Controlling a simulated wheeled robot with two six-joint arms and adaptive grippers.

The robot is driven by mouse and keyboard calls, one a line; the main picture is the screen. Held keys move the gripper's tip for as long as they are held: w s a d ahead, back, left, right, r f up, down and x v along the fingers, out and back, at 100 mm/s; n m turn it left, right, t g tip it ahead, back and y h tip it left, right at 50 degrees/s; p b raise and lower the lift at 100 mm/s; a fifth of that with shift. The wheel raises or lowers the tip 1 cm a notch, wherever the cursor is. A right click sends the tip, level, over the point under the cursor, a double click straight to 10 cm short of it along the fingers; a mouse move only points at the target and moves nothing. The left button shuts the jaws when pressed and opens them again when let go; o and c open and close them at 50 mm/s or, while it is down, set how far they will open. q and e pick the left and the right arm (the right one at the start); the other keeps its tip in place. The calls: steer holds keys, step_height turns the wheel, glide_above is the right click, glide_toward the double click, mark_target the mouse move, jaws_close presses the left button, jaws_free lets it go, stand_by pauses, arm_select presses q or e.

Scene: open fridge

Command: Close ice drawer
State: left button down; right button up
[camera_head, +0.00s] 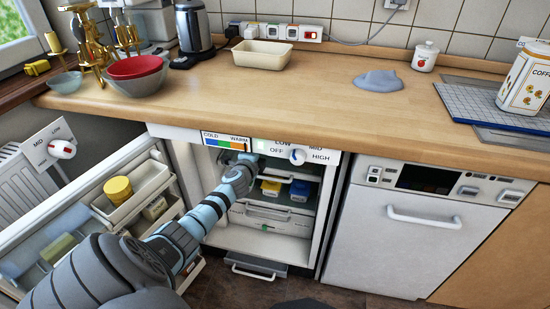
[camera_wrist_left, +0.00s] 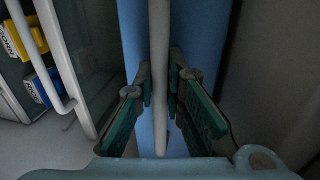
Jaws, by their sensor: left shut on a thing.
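My left gripper (camera_head: 246,159) reaches into the upper part of the open fridge (camera_head: 262,240). In the left wrist view its two fingers (camera_wrist_left: 162,95) are shut on a pale bar handle (camera_wrist_left: 158,35), one finger on each side. Behind the handle is a blue panel (camera_wrist_left: 132,30), which looks like the front of the ice drawer. In the head view my arm and gripper hide most of that drawer, and I cannot tell how far it stands out. My right gripper is not in view.
Below are a white bar handle (camera_head: 292,178), a yellow box (camera_head: 270,187), a blue box (camera_head: 299,190) and a lower white drawer (camera_head: 262,215). The fridge door (camera_head: 75,232), with a yellow tub (camera_head: 118,189), stands open at left. The wooden counter (camera_head: 320,110) overhangs above.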

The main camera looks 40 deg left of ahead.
arm_select(q)
steer(key=c, duration=1.9)
jaws_free()
steer(key=shift+a, duration=0.1)
steer(key=shift+c, duration=0.2)
steer(key=v, duration=1.2)
